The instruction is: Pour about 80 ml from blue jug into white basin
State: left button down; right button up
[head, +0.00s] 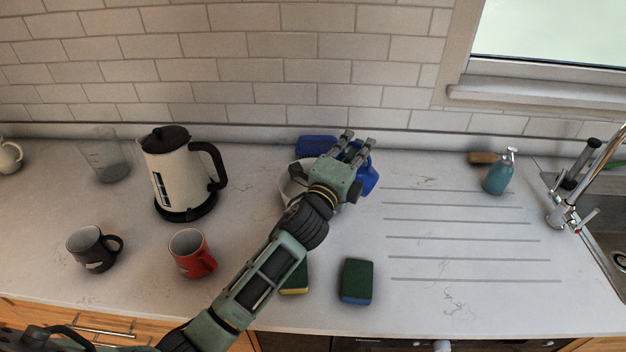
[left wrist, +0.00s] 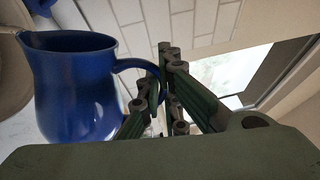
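The blue jug (head: 369,180) is mostly hidden behind my left gripper (head: 358,140) in the head view. In the left wrist view the jug (left wrist: 75,95) shows its open rim, its spout towards the left and its handle running to my left gripper (left wrist: 168,60). The fingers are closed around the handle. The white basin (head: 288,188) is behind and left of my wrist, partly covered by it. A pale rounded edge (left wrist: 12,60), perhaps the basin, lies beside the spout in the left wrist view. I cannot tell the level inside the jug. My right gripper is not in view.
A blue object (head: 314,145) lies by the wall behind the basin. A cream kettle (head: 170,180), a clear measuring jug (head: 107,158), a black mug (head: 92,250) and a red mug (head: 190,254) stand left. Sponges (head: 357,281) lie in front. The ridged drainer area right is mostly clear.

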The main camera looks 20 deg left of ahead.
aim_at(372, 172)
pick_arm(q)
jog(key=shift+r, duration=0.1)
jog(key=d+m+p, duration=0.1)
jog(key=m, duration=0.1)
jog(key=d+r+m+p, duration=0.1)
jog(key=p, duration=0.1)
jog(key=shift+s+d+m+h, duration=0.1)
jog(key=shift+d+m+h, duration=0.1)
jog(key=shift+m+h, duration=0.15)
jog(key=shift+d+f+m, duration=0.15)
jog(key=shift+f+m, duration=0.15)
jog(key=shift+m, duration=0.05)
jog(key=shift+s+d+g, duration=0.1)
jog(key=shift+d+g, duration=0.05)
jog(key=shift+g, duration=0.15)
jog(key=shift+d+f+m, duration=0.35)
jog(key=shift+f+m, duration=0.15)
jog(key=shift+m, duration=0.4)
jog(key=shift+d+f+m+h, duration=0.25)
jog(key=shift+d+f+m, duration=0.15)
jog(key=shift+m, duration=0.1)
jog(key=d+f+m+g+p, duration=0.1)
jog(key=d+f+m+p, duration=0.1)
jog(key=d+f+m, duration=0.2)
jog(key=shift+s+d+f+m, duration=0.4)
jog(key=shift+d+m, duration=1)
jog(key=shift+m, duration=0.6)
